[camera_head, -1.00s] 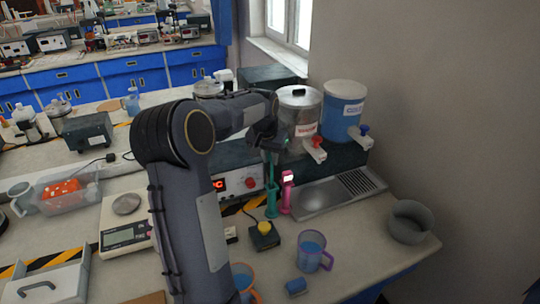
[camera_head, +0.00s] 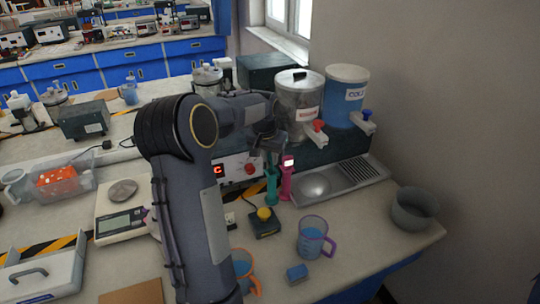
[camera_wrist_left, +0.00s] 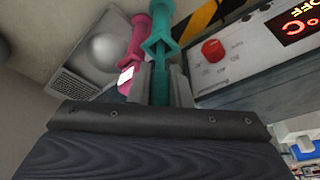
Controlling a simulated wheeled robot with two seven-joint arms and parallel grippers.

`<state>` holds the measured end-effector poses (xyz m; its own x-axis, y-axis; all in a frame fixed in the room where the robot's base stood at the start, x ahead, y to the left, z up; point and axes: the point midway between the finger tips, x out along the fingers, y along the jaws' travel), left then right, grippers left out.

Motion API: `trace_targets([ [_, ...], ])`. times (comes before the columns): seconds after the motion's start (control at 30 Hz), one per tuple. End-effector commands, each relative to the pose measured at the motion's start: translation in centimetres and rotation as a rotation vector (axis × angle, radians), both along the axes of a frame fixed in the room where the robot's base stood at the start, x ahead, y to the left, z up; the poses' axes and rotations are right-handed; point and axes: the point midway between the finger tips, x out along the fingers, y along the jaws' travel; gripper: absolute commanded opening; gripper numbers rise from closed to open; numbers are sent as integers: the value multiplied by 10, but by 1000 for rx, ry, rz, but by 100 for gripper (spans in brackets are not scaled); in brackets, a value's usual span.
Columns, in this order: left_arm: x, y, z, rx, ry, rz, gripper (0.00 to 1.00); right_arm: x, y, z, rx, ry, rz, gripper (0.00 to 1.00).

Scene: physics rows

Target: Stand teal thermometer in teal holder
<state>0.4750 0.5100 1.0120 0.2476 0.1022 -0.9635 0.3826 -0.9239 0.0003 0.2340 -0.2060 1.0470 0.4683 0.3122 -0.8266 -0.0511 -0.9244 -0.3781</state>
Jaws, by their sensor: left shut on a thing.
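My left gripper (camera_head: 268,145) is shut on the teal thermometer (camera_wrist_left: 159,80), whose narrow body shows between the fingers in the left wrist view. The thermometer is about upright, pointing down at the teal holder (camera_head: 271,188), which stands on the bench. The holder also shows in the left wrist view (camera_wrist_left: 161,16). The thermometer's lower end lines up with the holder's flared top and seems to meet it; how deep it sits I cannot tell. My right gripper is not in view.
A pink holder with a pink thermometer (camera_head: 287,178) stands close beside the teal holder. Behind is a control box with a red knob (camera_head: 251,168). A metal drip tray (camera_head: 345,180) lies to the right. A yellow-button box (camera_head: 264,222) and blue-filled mug (camera_head: 312,240) are in front.

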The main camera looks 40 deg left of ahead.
Motion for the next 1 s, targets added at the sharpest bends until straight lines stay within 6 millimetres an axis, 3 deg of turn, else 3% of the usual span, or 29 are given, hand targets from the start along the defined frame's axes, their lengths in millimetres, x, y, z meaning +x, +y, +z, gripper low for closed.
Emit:
trace_targets([
  [0.33, 0, 0, -1, 0, -1, 0, 0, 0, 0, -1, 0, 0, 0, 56],
  [0.37, 0, 0, -1, 0, -1, 0, 21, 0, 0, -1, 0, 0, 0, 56],
  [0.53, 0, 0, -1, 0, -1, 0, 43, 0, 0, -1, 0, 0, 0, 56],
  [0.83, 0, 0, 1, 1, -2, 0, 43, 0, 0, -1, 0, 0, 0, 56],
  [1.0, -5, -2, 22, 3, -6, 0, 43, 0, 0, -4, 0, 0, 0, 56],
])
